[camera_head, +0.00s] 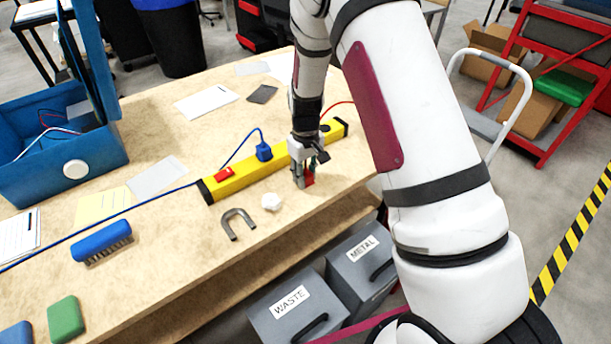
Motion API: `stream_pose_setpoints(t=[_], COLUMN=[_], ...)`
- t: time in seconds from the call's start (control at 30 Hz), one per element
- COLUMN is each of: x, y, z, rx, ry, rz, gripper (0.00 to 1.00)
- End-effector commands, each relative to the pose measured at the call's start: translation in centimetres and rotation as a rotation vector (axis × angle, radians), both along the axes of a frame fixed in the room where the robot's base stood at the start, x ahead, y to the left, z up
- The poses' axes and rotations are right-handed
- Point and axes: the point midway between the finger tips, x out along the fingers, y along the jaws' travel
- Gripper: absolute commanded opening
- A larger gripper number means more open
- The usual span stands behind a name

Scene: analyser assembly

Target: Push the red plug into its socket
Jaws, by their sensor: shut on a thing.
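The yellow power strip (235,181) lies diagonally across the table, with a red switch (223,174) near its left end. A blue plug (263,151) sits upright in the strip. My gripper (303,184) is low over the table, just in front of the strip's right part. It is shut on the red plug (309,180), which shows as a small red patch at the fingertips. A red cable (338,104) rises behind my gripper at the strip's right end. The sockets near my gripper are hidden by the gripper and wrist.
A grey horseshoe magnet (238,223) and a white lump (271,202) lie in front of the strip. A blue brush (101,241) and an open blue box (50,150) are at left. WASTE (297,311) and METAL (352,262) bins stand below the table edge.

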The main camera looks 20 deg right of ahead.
Motion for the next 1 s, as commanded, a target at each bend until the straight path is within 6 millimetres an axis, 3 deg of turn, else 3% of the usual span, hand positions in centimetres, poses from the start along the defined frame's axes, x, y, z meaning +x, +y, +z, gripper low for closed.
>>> stream_pose_setpoints(t=[0.3,0.8,1.0], x=[0.1,-10.8,-13.4], y=[0.0,5.6,6.9], z=[3.6,4.5,4.7], rx=[0.000,0.000,0.000], ry=[-0.004,0.000,0.001], rz=[0.000,0.004,0.002], gripper=[0.03,0.03,0.03])
